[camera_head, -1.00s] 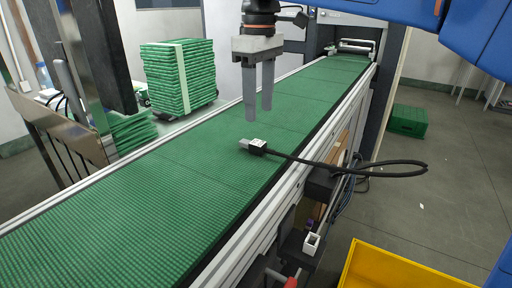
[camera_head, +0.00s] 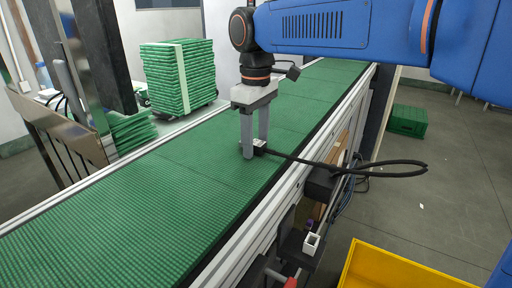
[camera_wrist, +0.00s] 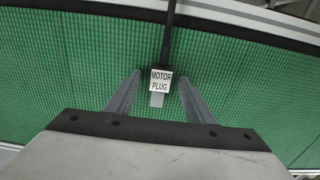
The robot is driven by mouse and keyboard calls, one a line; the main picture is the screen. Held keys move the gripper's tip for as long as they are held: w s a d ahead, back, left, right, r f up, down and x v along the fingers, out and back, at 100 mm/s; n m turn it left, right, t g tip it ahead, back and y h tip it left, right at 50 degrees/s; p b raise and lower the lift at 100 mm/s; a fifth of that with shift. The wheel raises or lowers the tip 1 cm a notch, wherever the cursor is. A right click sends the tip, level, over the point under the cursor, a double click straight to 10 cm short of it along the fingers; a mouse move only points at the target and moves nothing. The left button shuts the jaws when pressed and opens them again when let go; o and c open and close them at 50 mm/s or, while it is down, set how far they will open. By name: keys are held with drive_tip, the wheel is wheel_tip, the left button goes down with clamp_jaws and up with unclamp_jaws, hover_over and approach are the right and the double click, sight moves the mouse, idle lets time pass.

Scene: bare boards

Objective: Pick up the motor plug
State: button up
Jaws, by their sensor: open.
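The motor plug (camera_wrist: 161,80) lies on the green conveyor belt (camera_head: 150,195). Its label reads "MOTOR PLUG" in the wrist view, and a black cable runs from it over the belt's edge. My gripper (camera_head: 255,154) is down at the belt, around the plug. In the wrist view my gripper (camera_wrist: 160,80) is open, with one finger on each side of the plug and a gap visible on both sides. In the head view the fingers partly hide the plug (camera_head: 260,146).
The belt's metal side rail (camera_head: 290,180) runs along the right, with the cable loop (camera_head: 400,169) hanging beyond it. A yellow bin (camera_head: 390,270) stands at the lower right. The near belt is clear.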

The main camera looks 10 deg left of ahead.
sight(256, 142)
clamp_jaws()
drive_tip(key=shift+r, duration=0.15)
wheel_tip(256, 142, up, 10)
idle(0.6)
